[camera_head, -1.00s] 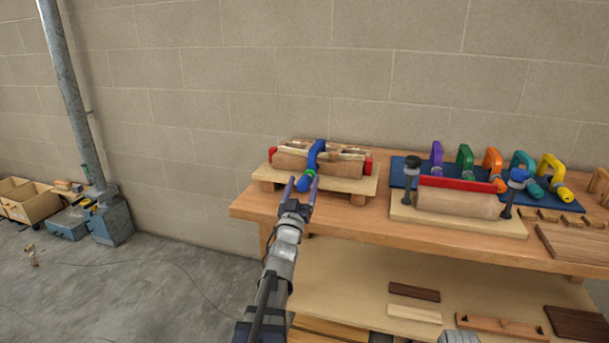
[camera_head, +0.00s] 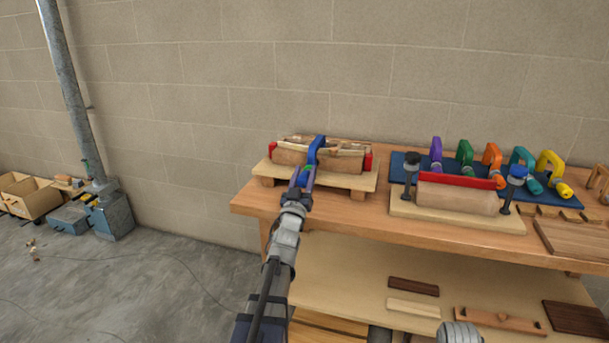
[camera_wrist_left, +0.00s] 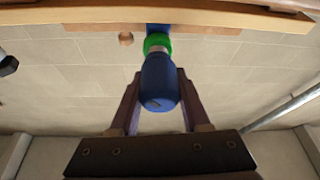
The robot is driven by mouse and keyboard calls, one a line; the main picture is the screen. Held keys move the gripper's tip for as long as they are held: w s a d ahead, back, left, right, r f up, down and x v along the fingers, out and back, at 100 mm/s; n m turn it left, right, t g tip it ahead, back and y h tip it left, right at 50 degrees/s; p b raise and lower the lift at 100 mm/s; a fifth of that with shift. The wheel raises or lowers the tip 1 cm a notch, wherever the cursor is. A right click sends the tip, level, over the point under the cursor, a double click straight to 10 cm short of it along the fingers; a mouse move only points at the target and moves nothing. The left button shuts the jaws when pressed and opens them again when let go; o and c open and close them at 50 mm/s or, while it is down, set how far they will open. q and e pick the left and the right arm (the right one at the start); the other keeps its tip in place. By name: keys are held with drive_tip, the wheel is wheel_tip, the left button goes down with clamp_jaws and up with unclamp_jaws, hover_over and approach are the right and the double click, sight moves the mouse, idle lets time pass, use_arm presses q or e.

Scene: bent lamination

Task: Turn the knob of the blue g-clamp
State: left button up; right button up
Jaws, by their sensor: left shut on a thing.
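The blue g-clamp (camera_head: 316,151) sits over the bent wood lamination (camera_head: 345,164) on its raised board at the left end of the bench. Its blue knob (camera_wrist_left: 160,82), with a green collar above it, shows large in the left wrist view. My left gripper (camera_head: 302,178) has a finger on each side of the knob and is shut on it; it also shows in the left wrist view (camera_wrist_left: 158,92). The fingers partly hide the knob in the head view. My right gripper is not clearly in view; a grey rounded part shows at the bottom edge.
A second lamination form with a red strip (camera_head: 458,200) and dark clamps stands to the right. Several coloured clamps lie on a blue mat (camera_head: 403,168) behind it. The bench top (camera_head: 375,210) is bare between the forms. A lower shelf (camera_head: 340,270) holds wood pieces.

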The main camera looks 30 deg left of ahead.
use_arm(q)
clamp_jaws()
drive_tip(key=shift+d+m+t+h, duration=0.15)
drive_tip(key=shift+m+h, duration=0.55)
drive_tip(key=shift+m, duration=0.55)
drive_tip(key=shift+d+m+t+h, duration=0.15)
drive_tip(key=shift+m+h, duration=0.55)
drive_tip(key=shift+m, duration=0.55)
drive_tip(key=shift+a, duration=0.1)
drive_tip(key=o, duration=1)
unclamp_jaws()
